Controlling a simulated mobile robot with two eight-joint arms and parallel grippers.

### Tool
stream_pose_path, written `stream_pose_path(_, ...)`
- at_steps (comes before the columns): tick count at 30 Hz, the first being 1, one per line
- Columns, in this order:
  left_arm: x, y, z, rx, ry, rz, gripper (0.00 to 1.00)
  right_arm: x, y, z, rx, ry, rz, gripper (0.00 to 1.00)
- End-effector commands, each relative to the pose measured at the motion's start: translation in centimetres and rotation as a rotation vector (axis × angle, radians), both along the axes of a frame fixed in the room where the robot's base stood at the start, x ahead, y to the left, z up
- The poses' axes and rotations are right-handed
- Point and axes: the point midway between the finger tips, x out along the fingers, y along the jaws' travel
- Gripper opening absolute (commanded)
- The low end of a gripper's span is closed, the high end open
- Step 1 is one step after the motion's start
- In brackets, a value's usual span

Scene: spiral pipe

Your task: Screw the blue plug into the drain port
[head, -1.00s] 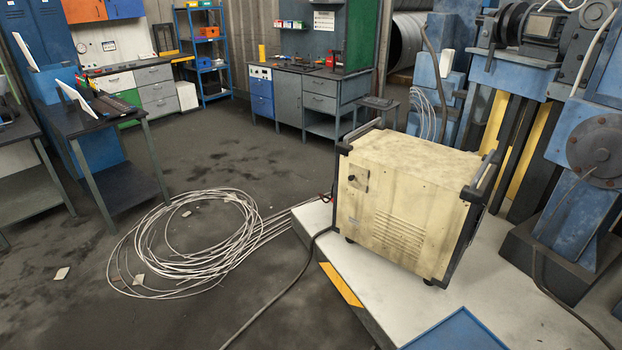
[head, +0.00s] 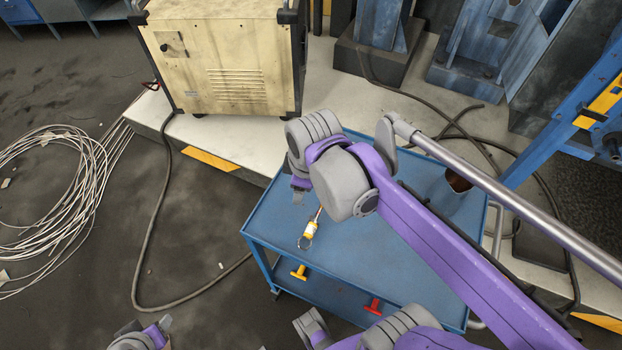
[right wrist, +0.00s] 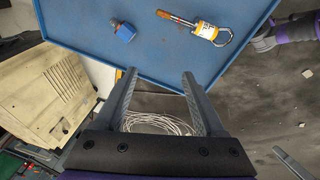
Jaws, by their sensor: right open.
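The blue plug (right wrist: 125,32) lies on the blue trolley top in the right wrist view, with a small brown stub at one end. In the head view my arm hides its spot. My right gripper (right wrist: 158,73) is open and empty, fingers pointing towards the trolley, the plug beyond the left fingertip. In the head view it is mostly hidden behind its own wrist. I cannot make out the drain port.
A yellow-and-white tool (head: 309,229) with a ring lies on the trolley (head: 270,215). Yellow (head: 299,272) and red (head: 374,305) handles show below. A cream cabinet (head: 225,60), cable coil (head: 55,190) and hose (head: 140,265) stand around.

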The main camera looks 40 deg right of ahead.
Motion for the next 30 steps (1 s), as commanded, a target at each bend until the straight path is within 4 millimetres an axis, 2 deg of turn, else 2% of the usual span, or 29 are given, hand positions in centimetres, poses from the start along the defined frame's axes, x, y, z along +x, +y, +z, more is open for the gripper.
stream_pose_path(1,-0.2,0.0,-1.3,0.0,0.005,0.0,0.5,1.1,-1.1,-0.4,-0.025,0.038,0.096,0.72)
stream_pose_path(3,-0.4,0.0,-2.2,0.0,0.008,0.0,0.5,2.3,-2.5,-0.3,-0.055,0.091,0.259,0.72)
stream_pose_path(9,-0.6,0.0,-4.3,0.0,0.015,0.0,0.5,5.1,-6.1,-0.2,-0.087,0.203,0.671,0.72)
stream_pose_path(12,-0.6,0.0,-4.9,0.0,0.016,0.0,0.5,5.8,-7.3,-0.3,-0.084,0.232,0.806,0.72)
stream_pose_path(17,-0.7,0.0,-5.2,0.0,0.017,0.0,0.5,6.3,-8.1,-0.6,-0.082,0.249,0.91,0.72)
stream_pose_path(24,-0.7,0.0,-5.9,0.0,0.02,0.0,0.5,6.3,-8.2,-4.2,-0.082,0.25,0.921,0.72)
stream_pose_path(30,-0.7,0.0,-6.2,0.0,0.02,0.0,0.5,6.2,-8.1,-5.9,-0.082,0.249,0.919,0.72)
